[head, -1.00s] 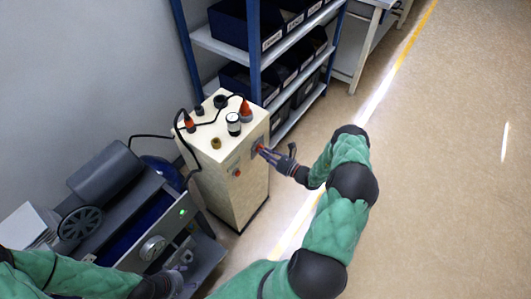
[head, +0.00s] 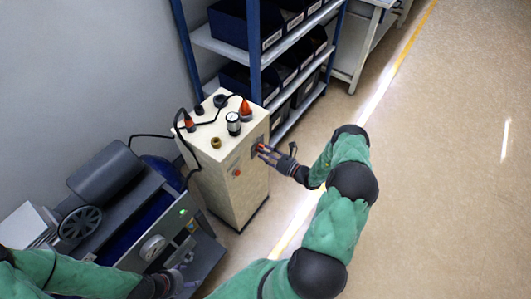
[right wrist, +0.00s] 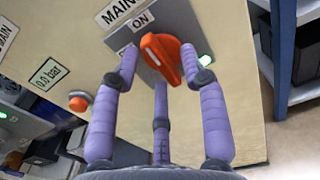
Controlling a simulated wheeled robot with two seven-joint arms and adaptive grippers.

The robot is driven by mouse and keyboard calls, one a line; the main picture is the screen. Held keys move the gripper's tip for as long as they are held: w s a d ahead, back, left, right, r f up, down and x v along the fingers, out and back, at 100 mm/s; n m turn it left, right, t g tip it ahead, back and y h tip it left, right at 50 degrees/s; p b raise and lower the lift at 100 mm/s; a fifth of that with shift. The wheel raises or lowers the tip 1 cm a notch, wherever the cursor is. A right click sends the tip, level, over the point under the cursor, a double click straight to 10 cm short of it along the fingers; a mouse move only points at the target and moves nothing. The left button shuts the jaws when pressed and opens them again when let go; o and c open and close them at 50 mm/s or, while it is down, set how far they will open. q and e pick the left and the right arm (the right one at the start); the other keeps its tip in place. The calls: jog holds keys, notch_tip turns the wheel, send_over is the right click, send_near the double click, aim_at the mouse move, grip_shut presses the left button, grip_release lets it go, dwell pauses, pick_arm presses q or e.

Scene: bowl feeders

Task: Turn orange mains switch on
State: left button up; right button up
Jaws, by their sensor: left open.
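The orange mains switch (right wrist: 162,55) sits on a grey plate on the front of a cream cabinet (head: 228,190). Its handle slants from upper left to lower right, below the "ON" label (right wrist: 140,19). My left gripper (head: 182,279) is open at the lower left, by the dark grey machine.
The dark grey machine (head: 125,225) with a dial and green light stands left of the cabinet. A red button (right wrist: 78,103) is on the cabinet. Cables and fittings crowd its top. A blue shelf (head: 254,50) stands behind; the floor at right is clear.

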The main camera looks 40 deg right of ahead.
jog(key=v, duration=1.2)
dwell(0.5)
jog(key=a+f+n+g+y, duration=0.2)
jog(key=a+n+g+y, duration=0.15)
jog(key=a, duration=0.55)
jog(key=a+f+n+g+y, duration=0.25)
jog(key=a+g, duration=0.25)
jog(key=a, duration=0.4)
jog(key=s+a+f+n+g+h, duration=0.3)
jog(key=s+a+n+g, duration=0.9)
jog(key=s+a+n, duration=0.15)
jog(key=w+a+r+n+t+h, duration=0.1)
jog(key=n, duration=0.2)
jog(key=w+a+n+t+h, duration=0.1)
jog(key=n, duration=0.3)
jog(key=w+a+r+n+t+h, duration=0.1)
jog(key=a+n+h, duration=0.1)
jog(key=n, duration=0.2)
jog(key=shift+w+r+t, duration=0.15)
jog(key=shift+r+t, duration=0.1)
jog(key=shift+r, duration=0.05)
